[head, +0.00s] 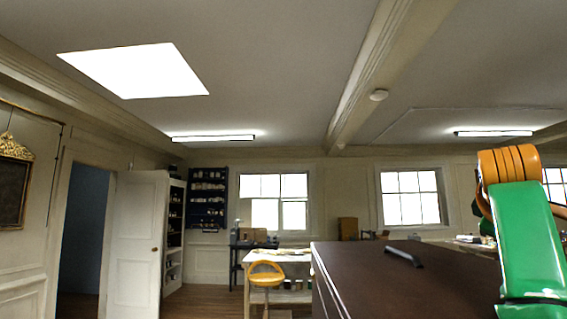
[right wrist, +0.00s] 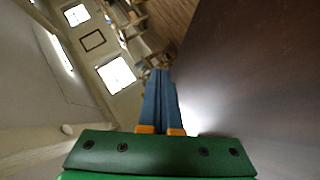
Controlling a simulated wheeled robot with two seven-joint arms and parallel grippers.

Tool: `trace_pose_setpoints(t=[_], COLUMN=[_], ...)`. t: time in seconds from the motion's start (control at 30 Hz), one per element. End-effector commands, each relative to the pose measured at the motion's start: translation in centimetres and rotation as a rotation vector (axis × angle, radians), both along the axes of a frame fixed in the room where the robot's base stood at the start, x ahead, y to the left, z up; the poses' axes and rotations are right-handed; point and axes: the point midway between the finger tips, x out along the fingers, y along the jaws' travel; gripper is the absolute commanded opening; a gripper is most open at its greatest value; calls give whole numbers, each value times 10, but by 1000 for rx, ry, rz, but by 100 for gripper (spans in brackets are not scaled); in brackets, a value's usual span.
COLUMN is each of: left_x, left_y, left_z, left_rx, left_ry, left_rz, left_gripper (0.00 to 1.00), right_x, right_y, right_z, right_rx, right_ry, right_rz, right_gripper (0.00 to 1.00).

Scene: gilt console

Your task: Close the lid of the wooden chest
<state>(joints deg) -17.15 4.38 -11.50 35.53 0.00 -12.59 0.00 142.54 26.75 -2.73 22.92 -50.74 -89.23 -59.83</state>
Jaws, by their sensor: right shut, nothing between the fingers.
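A dark brown wooden chest (head: 400,285) fills the lower right of the head view, with its broad top lying roughly level. A small black handle (head: 404,257) is on that top. I cannot tell whether there is a gap under the lid. In the right wrist view a large dark brown surface (right wrist: 255,70), likely the chest, fills the right side. My right gripper (right wrist: 160,72) is shut and empty, its blue fingers beside that surface; I cannot tell if they touch it. In the head view only my green and orange right arm shows. My left gripper is out of view.
A white workbench (head: 290,257) with a yellow stool (head: 266,275) stands behind, left of the chest. An open white door (head: 135,240) and a dark shelf (head: 208,198) are further left. Wooden floor shows between the door and the workbench.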

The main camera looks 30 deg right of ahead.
Motion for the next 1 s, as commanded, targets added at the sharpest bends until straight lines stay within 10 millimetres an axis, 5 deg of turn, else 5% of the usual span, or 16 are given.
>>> trace_pose_setpoints(t=[0.4,1.0], left_x=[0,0], left_y=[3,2], left_z=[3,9], left_rx=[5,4], left_ry=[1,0], left_rz=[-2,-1], left_gripper=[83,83], right_x=[-6,-4], right_y=[-9,-10], right_z=[-34,-33], right_rx=[205,225], right_ry=[-112,-111], right_rz=[-4,-5], right_gripper=[0,0])
